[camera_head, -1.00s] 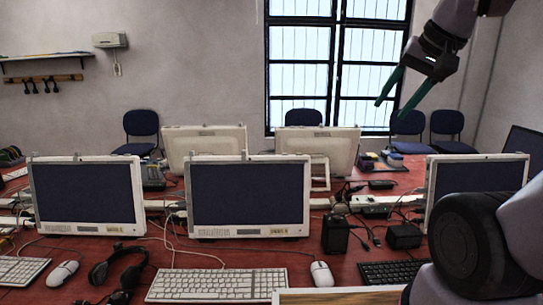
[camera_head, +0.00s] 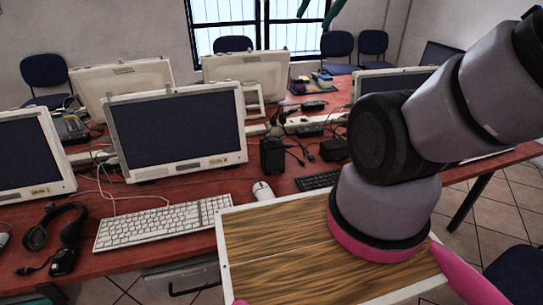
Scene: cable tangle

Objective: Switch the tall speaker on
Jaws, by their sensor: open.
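An upright black box (camera_head: 272,155) stands on the red table, right of the middle monitor and behind the white mouse. It looks like the tall speaker, but I cannot be sure. No switch or light on it can be made out. My gripper (camera_head: 318,8) is at the top edge of the view, with its green fingers apart and nothing seen between them. Only the fingers' lower ends show. The gripper is high above the table and well apart from the black box.
A lower black box (camera_head: 335,149) and loose cables (camera_head: 298,152) lie right of the upright one. Monitors (camera_head: 175,130), a white keyboard (camera_head: 160,224), a mouse (camera_head: 262,191) and headphones (camera_head: 55,228) crowd the red table (camera_head: 160,192). My arm hides part of the table's right side.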

